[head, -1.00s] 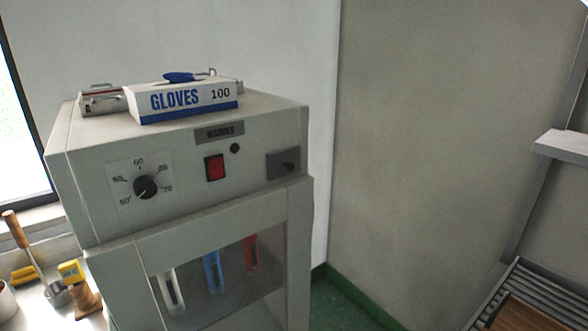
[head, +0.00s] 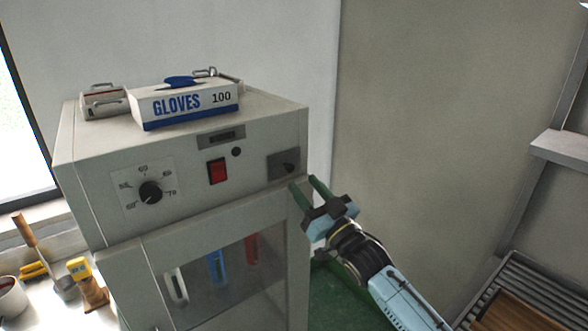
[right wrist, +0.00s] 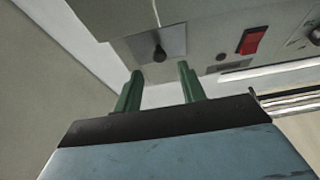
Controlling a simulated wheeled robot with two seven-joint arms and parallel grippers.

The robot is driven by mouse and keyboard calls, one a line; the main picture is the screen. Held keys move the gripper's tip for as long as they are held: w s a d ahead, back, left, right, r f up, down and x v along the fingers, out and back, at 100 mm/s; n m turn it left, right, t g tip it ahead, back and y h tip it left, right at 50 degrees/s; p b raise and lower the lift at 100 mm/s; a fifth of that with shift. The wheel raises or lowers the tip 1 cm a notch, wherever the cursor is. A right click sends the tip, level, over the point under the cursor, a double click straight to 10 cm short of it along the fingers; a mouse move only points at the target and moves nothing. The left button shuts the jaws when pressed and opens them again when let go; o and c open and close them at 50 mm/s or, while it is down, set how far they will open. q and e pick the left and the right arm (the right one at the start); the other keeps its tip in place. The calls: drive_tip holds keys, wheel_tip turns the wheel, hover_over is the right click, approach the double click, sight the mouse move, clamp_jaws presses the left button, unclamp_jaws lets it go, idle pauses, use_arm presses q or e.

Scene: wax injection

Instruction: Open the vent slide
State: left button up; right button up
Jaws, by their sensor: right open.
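The vent slide is a dark grey plate (head: 278,165) with a small black knob (head: 289,168), at the right end of the warmer's front panel. In the right wrist view the plate (right wrist: 172,38) and its knob (right wrist: 159,52) show just beyond the fingertips. My right gripper (head: 305,186) is open, with green fingers, just below and in front of the knob. In the right wrist view the knob appears between the two fingers (right wrist: 160,72) and a little beyond them, apparently untouched. My left gripper is not in view.
The warmer (head: 100,190) has a dial (head: 151,192), a red switch (head: 217,171) and a glass door with coloured handles behind it. A gloves box (head: 185,103) and a metal case (head: 104,101) sit on top. A slatted rack (head: 500,280) stands at right.

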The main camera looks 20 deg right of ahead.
sight(291, 169)
drive_tip(key=x, duration=0.5)
drive_tip(key=shift+w+a+p, duration=0.1)
drive_tip(key=shift+w+p, duration=0.15)
drive_tip(key=shift+p, duration=0.05)
clamp_jaws()
drive_tip(key=shift+r, duration=0.1)
